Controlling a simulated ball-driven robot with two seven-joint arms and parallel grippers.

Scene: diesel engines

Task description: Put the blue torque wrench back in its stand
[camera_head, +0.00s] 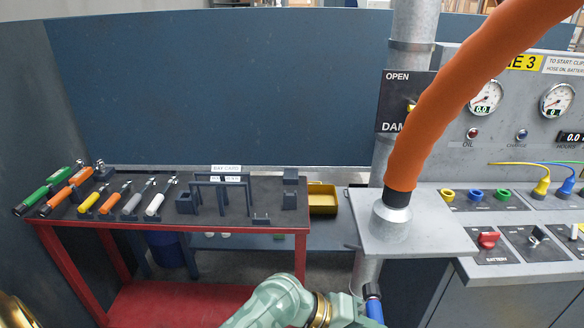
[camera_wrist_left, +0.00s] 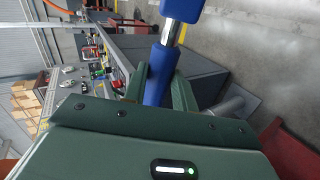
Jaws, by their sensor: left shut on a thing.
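The blue torque wrench (camera_head: 374,308) shows at the bottom edge of the head view, right of the red bench, with most of it cut off. In the left wrist view its blue handle (camera_wrist_left: 155,87) lies between the green fingers of my left gripper (camera_wrist_left: 160,92), shut on it. A metal shaft and a second blue part show above. The dark stand frames (camera_head: 220,178) are on the bench top, well up and left of the gripper. Green (camera_head: 45,191) and orange (camera_head: 70,190) wrenches rest at the bench's left end. I cannot tell which holder is the blue wrench's.
Yellow, orange, grey and white handled tools lie on the red bench (camera_head: 170,300). A yellow bin (camera_head: 322,198) stands behind its right end. An orange hose (camera_head: 440,90) drops to a grey plate (camera_head: 438,236) on the right, beside a gauge panel. Space above the bench is clear.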

